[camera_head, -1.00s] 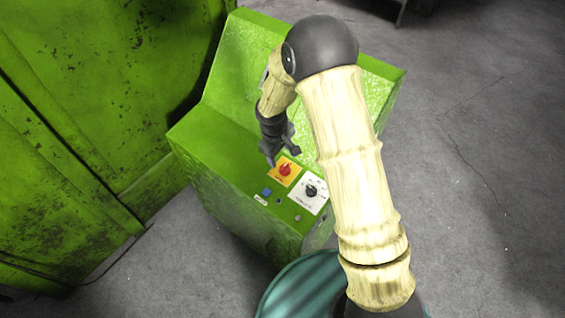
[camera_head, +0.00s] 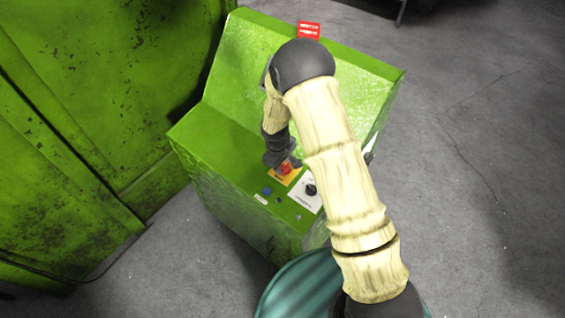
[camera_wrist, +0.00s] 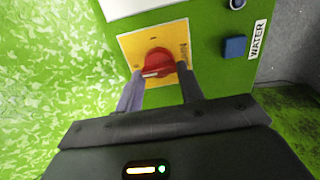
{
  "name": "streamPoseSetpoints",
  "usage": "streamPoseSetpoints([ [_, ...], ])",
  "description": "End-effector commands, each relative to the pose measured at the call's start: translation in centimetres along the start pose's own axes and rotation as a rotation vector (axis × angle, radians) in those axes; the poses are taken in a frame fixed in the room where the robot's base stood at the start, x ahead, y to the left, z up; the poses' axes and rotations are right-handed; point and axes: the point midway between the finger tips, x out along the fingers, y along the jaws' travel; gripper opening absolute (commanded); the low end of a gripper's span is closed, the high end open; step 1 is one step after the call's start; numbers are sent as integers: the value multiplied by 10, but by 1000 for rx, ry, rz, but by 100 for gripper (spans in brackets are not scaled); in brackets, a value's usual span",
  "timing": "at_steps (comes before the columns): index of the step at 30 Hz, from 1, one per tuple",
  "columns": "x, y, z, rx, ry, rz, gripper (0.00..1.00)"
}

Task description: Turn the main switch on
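The main switch is a red rotary knob (camera_wrist: 157,64) on a yellow plate (camera_wrist: 130,43), set in the green control console. In the head view the red knob (camera_head: 286,168) shows beside my gripper (camera_head: 283,160). In the wrist view my gripper (camera_wrist: 160,85) has its two fingers apart, pointing at the knob, with the tips at its lower left and lower right edges. The knob lies between and just beyond the tips. I cannot tell whether the fingers touch it. A pale mark on the knob points to the left in the wrist view.
A white plate with a black rotary knob (camera_head: 309,190) lies close beside the yellow plate. A blue square button (camera_wrist: 235,47) labelled WATER is on the other side. A red sign (camera_head: 309,30) stands on the console's top edge. A green machine wall (camera_head: 90,110) rises at left.

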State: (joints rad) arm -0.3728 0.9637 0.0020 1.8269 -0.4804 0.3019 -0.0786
Motion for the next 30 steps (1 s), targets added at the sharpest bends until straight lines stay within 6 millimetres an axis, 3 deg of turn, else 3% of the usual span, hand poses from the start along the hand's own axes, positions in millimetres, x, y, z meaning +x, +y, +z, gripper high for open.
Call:
streamPoseSetpoints([
  [16,1,0,0,77,0,1,15],
  [30,2,1,0,431,-1,1,15],
])
